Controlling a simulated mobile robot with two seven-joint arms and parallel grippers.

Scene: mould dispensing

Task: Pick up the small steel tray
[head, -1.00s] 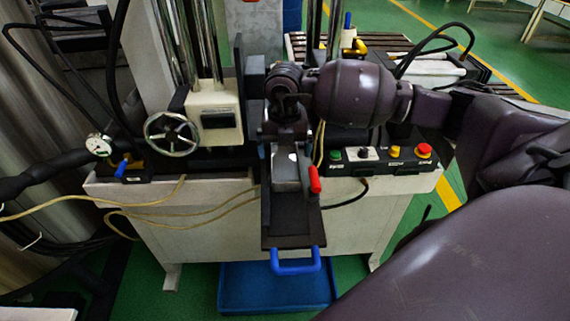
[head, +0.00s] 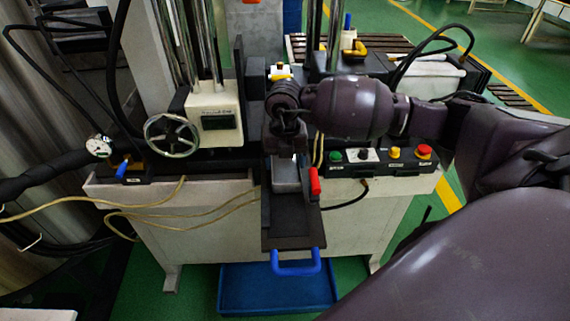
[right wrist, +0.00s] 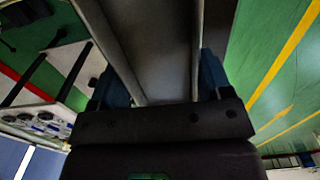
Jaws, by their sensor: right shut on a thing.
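The small steel tray (head: 287,176) is a grey, narrow, box-like piece at the front middle of the machine, over a dark plate (head: 288,226). My right gripper (head: 286,156) comes down on it from above and hides its far part. In the right wrist view the tray (right wrist: 160,50) fills the gap between the two fingers of the right gripper (right wrist: 160,88), which is shut on it. I cannot tell whether the tray touches the plate beneath. My left gripper is not in view.
A red-handled clamp (head: 314,183) stands close on the tray's right. A blue handle (head: 296,262) sticks out in front of the plate, above a blue bin (head: 275,290). A button panel (head: 385,153) is to the right, a handwheel (head: 172,135) to the left.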

